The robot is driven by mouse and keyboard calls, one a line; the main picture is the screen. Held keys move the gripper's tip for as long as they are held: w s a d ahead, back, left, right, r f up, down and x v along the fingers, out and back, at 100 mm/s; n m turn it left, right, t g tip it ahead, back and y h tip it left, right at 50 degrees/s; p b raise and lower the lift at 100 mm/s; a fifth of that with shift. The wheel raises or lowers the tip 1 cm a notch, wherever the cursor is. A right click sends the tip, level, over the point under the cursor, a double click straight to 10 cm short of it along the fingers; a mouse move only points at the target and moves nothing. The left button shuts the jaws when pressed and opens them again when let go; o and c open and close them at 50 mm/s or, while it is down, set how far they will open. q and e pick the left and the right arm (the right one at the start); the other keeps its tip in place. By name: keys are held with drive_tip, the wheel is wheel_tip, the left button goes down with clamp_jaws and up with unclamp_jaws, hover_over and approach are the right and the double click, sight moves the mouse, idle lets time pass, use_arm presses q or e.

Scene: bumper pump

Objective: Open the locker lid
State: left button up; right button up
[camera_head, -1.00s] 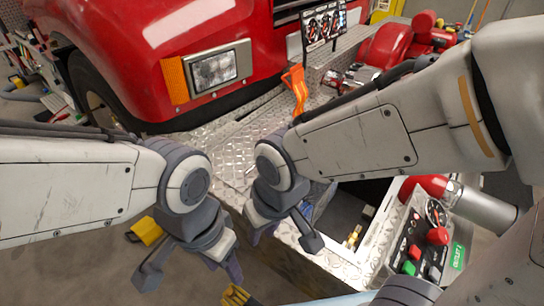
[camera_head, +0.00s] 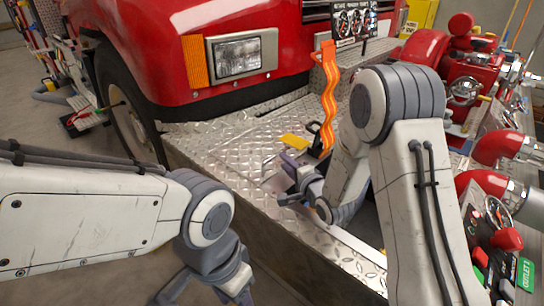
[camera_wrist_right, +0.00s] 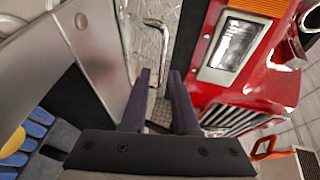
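The bumper deck is silver diamond plate (camera_head: 215,150) in front of the red truck. My right gripper (camera_head: 283,172) is low over this deck in the head view, left of the orange strap. I cannot clearly tell the locker lid's edges from the deck there. A chrome bar handle (camera_wrist_right: 128,48) lies just beyond the tips; contact cannot be told. My left gripper (camera_head: 205,294) hangs at the bottom, its tips cut off by the frame.
An orange strap (camera_head: 328,95) stands up behind my right gripper. A yellow piece (camera_head: 295,141) lies on the deck close by. Red pump parts (camera_head: 420,55) and a control panel (camera_head: 495,225) crowd the right side. The left part of the deck is clear.

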sight(276, 155)
drive_tip(key=x, duration=0.9)
drive_tip(key=shift+w+a, duration=0.15)
clamp_jaws()
idle(1.1)
